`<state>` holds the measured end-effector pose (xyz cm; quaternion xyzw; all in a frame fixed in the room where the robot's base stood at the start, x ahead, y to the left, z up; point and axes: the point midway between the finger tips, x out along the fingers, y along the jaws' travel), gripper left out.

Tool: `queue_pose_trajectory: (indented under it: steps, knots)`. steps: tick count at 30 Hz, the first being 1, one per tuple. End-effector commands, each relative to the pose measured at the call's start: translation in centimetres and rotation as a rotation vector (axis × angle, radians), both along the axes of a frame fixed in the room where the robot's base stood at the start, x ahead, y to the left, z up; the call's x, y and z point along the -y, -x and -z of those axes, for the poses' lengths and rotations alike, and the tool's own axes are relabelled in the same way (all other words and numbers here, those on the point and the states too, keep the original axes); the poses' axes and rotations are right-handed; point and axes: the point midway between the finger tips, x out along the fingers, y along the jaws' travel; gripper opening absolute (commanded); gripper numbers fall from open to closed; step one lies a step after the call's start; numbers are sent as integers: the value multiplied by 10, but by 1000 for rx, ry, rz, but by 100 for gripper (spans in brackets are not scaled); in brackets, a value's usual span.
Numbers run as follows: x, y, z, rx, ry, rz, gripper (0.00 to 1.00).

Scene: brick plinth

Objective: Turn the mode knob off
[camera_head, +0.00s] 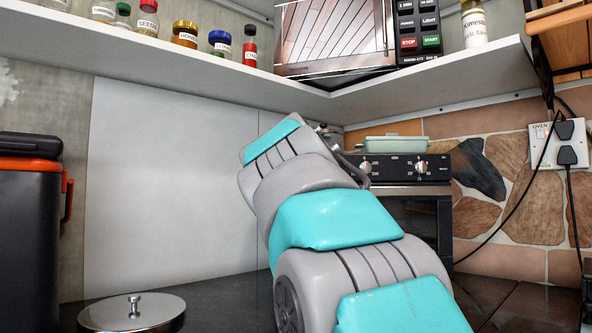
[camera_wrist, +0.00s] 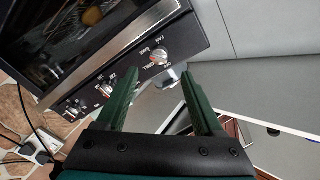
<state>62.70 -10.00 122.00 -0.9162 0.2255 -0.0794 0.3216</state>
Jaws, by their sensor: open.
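The mode knob (camera_wrist: 159,57) is a round, silver-grey knob on the oven's black control panel, with small mode words printed around it and a red mark on it. In the head view it appears to be the left knob (camera_head: 366,167), close to the end of my arm. My gripper (camera_wrist: 160,73) is open, with dark green fingers on either side of the knob's line in the wrist view. Nothing is between the fingers that I can see as gripped. I cannot tell whether the fingertips touch the knob. In the head view my arm mostly hides the gripper.
Another knob (camera_head: 421,167) sits at the panel's right. A pale green dish (camera_head: 393,144) stands on the oven (camera_head: 418,215). A shelf (camera_head: 430,95) with jars and a microwave (camera_head: 335,38) hangs above. Cables run from the wall socket (camera_head: 559,145). A round metal lid (camera_head: 132,313) lies front left.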

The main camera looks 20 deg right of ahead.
Motion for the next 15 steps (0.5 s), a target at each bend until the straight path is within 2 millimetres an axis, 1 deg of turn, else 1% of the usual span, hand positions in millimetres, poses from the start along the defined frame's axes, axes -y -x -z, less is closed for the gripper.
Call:
queue_pose_trajectory:
  steps: [5,15]
  knots:
    - [6,-13,0,-3,0,-1,69]
    - [28,-55,-1,-3,-2,0,69]
